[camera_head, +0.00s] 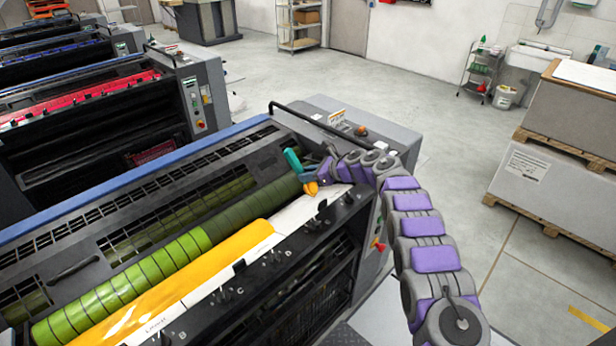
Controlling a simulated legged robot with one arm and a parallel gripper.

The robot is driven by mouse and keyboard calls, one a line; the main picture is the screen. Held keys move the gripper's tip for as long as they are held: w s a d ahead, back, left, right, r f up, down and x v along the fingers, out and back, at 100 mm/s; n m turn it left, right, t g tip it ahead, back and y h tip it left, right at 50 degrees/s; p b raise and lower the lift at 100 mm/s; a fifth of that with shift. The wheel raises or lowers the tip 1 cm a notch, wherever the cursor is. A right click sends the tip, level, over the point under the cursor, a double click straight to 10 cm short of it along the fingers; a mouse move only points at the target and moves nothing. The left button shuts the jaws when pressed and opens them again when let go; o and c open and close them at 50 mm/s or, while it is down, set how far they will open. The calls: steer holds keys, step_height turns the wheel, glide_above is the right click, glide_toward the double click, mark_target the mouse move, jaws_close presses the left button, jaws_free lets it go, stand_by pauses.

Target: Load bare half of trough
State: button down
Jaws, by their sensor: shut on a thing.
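The ink trough runs diagonally along the front of the nearest press. Its left part holds a long yellow ink band (190,275). Its right part is a bare pale strip (290,217). My gripper (308,180) is at the right end of the trough, above the bare strip. It is shut on a small teal tool (292,160), with a yellow-orange lump (311,188) at the lower end. I cannot tell whether the lump touches the trough. The fingers partly hide the tool.
A green roller (130,285) lies behind the trough, darker toward the right. A row of dark keys (270,258) lines the trough's front edge. The press's grey end housing (335,125) stands close behind my gripper. Pallet stacks (540,180) stand right; floor between is clear.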

step_height(320, 180, up, 10)
steer(key=p, duration=0.3)
steer(key=shift+f, duration=0.15)
stand_by(0.4)
